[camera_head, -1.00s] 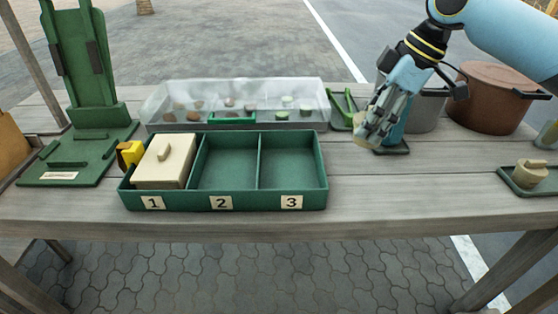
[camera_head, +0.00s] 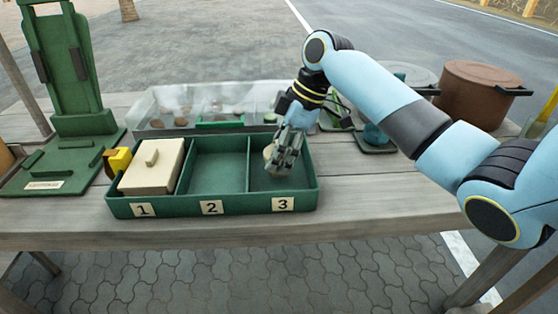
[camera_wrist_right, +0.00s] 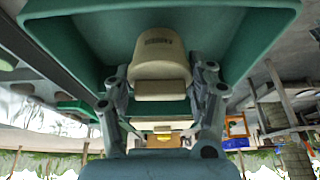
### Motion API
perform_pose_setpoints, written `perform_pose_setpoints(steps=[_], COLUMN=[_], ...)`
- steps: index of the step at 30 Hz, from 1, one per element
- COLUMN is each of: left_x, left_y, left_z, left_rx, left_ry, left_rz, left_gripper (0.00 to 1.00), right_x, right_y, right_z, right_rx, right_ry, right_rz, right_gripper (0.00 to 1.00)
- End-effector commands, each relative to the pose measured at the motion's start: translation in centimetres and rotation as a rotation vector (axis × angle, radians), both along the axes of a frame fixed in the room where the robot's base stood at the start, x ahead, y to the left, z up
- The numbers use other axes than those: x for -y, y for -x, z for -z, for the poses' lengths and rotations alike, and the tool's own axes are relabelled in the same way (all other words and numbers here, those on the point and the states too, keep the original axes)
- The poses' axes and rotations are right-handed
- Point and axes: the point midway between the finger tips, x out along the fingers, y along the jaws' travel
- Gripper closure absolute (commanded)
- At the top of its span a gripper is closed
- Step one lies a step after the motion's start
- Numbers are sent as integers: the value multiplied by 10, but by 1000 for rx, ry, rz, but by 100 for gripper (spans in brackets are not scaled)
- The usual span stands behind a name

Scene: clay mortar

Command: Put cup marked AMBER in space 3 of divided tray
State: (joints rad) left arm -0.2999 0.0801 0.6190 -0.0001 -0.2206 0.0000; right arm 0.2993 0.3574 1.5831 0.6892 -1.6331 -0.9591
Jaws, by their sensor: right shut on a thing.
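The divided tray (camera_head: 225,207) is green, with spaces numbered 1, 2 and 3 along its front. My right gripper (camera_head: 284,158) is at space 3 and is shut on a small beige cup (camera_head: 268,152). In the right wrist view the cup (camera_wrist_right: 160,65) sits between the two fingers, with the green tray walls around it. It bears a dark label, too small to read surely. I cannot tell whether the cup touches the tray floor. Space 2 is empty. My left gripper is not in view.
A beige lidded box (camera_head: 152,170) fills space 1, with a yellow and black piece (camera_head: 118,161) beside it. A clear bin (camera_head: 150,118) of small pieces stands behind the tray. A brown pot (camera_head: 475,92) stands at the back right. A green stand (camera_head: 80,125) is at left.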

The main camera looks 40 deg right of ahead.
Motion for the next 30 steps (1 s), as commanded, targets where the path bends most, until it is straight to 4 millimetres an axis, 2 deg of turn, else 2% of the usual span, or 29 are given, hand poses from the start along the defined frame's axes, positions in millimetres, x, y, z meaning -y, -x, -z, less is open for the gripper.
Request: perform_pose_setpoints(steps=[1, 4, 14, 15, 20, 30], left_x=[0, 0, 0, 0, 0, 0], left_y=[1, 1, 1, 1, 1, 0], left_z=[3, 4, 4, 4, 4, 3], left_rx=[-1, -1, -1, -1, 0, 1], left_ry=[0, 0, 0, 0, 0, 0], left_rz=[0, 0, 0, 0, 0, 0], left_gripper=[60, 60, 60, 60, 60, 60], right_x=[0, 0, 0, 0, 0, 1], right_y=[1, 0, 0, 0, 0, 0], right_z=[11, 21, 24, 24, 24, 19], right_rx=[-3, -1, 0, 0, 0, 1], right_ry=[-2, -1, -1, 0, 0, 0], right_rz=[2, 1, 1, 1, 1, 0], right_gripper=[75, 75, 75, 40, 20, 20])
